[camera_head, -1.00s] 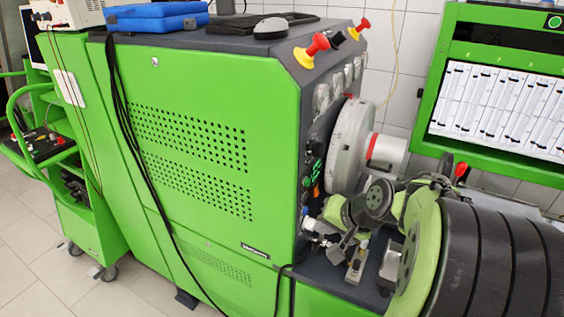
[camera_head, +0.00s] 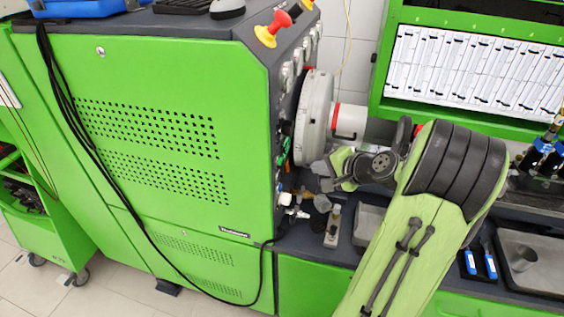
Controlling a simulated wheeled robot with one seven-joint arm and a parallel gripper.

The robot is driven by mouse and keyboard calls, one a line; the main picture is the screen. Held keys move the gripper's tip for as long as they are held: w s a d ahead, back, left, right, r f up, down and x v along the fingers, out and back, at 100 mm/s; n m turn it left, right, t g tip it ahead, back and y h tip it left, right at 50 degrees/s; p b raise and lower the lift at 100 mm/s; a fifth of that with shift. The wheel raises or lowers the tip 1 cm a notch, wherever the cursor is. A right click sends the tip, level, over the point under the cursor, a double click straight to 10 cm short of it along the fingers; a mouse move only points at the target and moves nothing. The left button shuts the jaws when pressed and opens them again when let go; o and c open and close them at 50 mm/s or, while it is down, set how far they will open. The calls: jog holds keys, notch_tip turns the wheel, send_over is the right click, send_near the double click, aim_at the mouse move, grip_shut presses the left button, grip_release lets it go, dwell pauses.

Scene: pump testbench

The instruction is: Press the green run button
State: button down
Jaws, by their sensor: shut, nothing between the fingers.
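My arm rises from the lower right and reaches left to the front of the green test bench (camera_head: 155,75). My gripper (camera_head: 319,177) is small and dark at the arm's end, below the round grey flange (camera_head: 316,119), and it is shut and empty. A small green part (camera_head: 286,128) shows on the bench's dark control face, up and left of my gripper. I cannot tell whether it is the run button, as the face is seen nearly edge-on. Contact between my gripper and the bench cannot be made out.
A red-and-yellow emergency stop (camera_head: 273,28) sits on the bench's upper edge. A grey work surface with a metal tray (camera_head: 530,262) and blue-handled tools (camera_head: 480,262) lies at right. Black cables (camera_head: 75,130) hang down the bench's side.

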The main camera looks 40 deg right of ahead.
aim_at(280, 161)
jog(key=shift+w+a, duration=0.9)
jog(key=shift+w, duration=0.3)
jog(key=shift+w+a, duration=0.9)
jog(key=shift+w, duration=0.25)
jog(key=shift+w+a, duration=0.25)
jog(key=shift+w, duration=0.1)
